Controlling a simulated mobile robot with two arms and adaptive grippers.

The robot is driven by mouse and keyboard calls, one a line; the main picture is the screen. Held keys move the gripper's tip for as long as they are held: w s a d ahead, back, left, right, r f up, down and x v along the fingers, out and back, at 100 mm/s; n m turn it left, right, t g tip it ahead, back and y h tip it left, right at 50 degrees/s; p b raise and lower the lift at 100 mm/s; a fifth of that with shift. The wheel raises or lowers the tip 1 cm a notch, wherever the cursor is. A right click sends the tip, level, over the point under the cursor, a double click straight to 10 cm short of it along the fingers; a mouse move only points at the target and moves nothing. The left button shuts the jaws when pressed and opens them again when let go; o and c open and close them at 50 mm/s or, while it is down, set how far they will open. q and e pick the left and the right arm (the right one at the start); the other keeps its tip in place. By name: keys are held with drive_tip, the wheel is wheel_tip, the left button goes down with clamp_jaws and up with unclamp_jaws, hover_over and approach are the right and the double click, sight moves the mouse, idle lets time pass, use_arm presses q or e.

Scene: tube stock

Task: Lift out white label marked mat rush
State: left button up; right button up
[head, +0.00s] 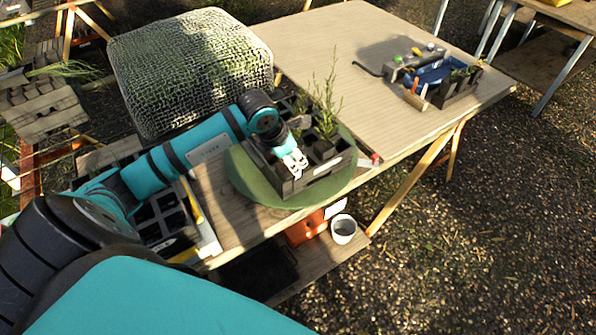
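A dark compartment tray (327,180) sits on a round green disc (257,190) at the near edge of the table. Thin upright green plants (326,110) stand in its rear cells. A small pale patch, possibly a label, is on the tray's near right side; no writing can be read, so I cannot tell a mat rush label. My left gripper (295,164) points down over the tray's left front cells. Its pale fingertips are too small to show whether they are open or hold anything. My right gripper is not in view.
A wire-mesh covered block (187,70) stands behind my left arm. Black cell trays (160,222) lie at left. A grey and blue tool caddy (430,75) stands on the wooden table (325,40) at right. Below are an orange box (305,230) and a white pot (343,229). The table's middle is clear.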

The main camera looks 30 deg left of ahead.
sight(298, 175)
use_arm(q)
drive_tip(key=x, duration=0.3)
drive_tip(key=shift+w+f+p, duration=0.1)
drive_tip(key=shift+w+p, duration=0.15)
drive_tip(key=shift+p, duration=0.15)
clamp_jaws()
